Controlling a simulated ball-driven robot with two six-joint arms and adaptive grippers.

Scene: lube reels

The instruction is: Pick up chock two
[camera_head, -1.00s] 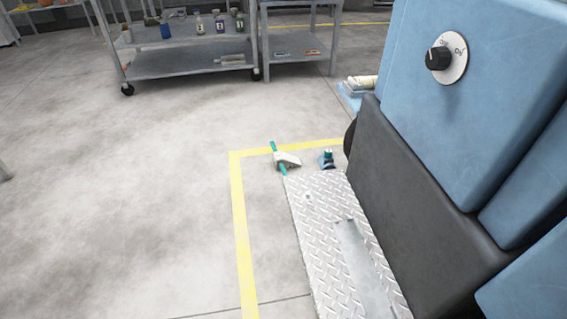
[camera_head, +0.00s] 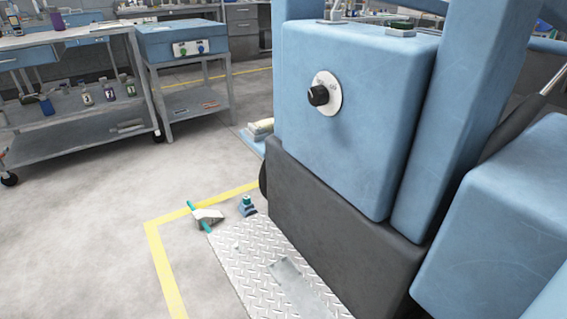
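A grey-white wedge, which looks like a chock (camera_head: 209,216), lies on the floor at the far corner of the diamond plate, with a teal bar (camera_head: 197,214) against its left side. A small blue-grey object with a teal top (camera_head: 247,206) stands just right of it, beside the dark base of the blue machine; it may be another chock. I cannot tell which one is chock two. Neither gripper shows in the head view.
A large blue machine (camera_head: 350,120) with a black knob fills the right side. A diamond plate (camera_head: 255,262) lies in front of it, inside a yellow floor line (camera_head: 165,268). A shelved cart (camera_head: 75,135) and blue-topped table (camera_head: 183,55) stand behind. The left floor is clear.

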